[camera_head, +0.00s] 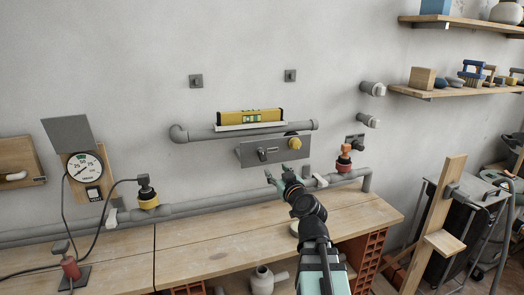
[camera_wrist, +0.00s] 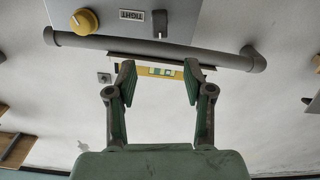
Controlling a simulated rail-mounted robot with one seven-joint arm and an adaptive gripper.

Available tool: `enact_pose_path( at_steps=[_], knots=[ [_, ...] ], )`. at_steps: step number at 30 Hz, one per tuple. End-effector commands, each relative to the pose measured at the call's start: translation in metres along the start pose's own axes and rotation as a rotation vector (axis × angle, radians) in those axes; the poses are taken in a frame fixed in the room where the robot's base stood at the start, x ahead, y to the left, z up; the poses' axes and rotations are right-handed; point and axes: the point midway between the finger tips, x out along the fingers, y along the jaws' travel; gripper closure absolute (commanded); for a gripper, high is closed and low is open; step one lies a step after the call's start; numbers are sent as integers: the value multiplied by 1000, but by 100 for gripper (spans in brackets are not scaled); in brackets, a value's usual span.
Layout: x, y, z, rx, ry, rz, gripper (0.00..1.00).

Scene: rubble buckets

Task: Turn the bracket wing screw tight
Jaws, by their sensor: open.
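A grey bracket plate (camera_head: 247,156) is on the wall below a short pipe. A small dark wing screw (camera_head: 262,155) sits on its left part, beside a small label (camera_head: 272,149). In the wrist view, the screw (camera_wrist: 160,22) hangs at the top, beside the label (camera_wrist: 131,14), which appears to read TIGHT. A round yellow knob (camera_head: 295,143) is on the plate's right end; it also shows in the wrist view (camera_wrist: 84,21). My gripper (camera_head: 278,175) is open and empty, below the plate. In the wrist view, its fingertips (camera_wrist: 159,68) are apart, with the screw beyond them, untouched.
A grey pipe (camera_head: 225,134) with a yellow spirit level (camera_head: 250,116) runs just above the plate. A long lower pipe (camera_head: 190,209) with valves runs along the wall behind the wooden bench (camera_head: 190,238). A gauge (camera_head: 84,167) stands at left. The bench top is mostly clear.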

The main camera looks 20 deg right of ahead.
Motion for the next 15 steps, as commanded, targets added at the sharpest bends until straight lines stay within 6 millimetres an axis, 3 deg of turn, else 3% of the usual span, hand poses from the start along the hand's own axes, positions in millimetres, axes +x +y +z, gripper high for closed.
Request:
enact_pose_path(
  at_steps=[15],
  knots=[
    [104,1,-2,2,-1,-1,48]
  ],
)
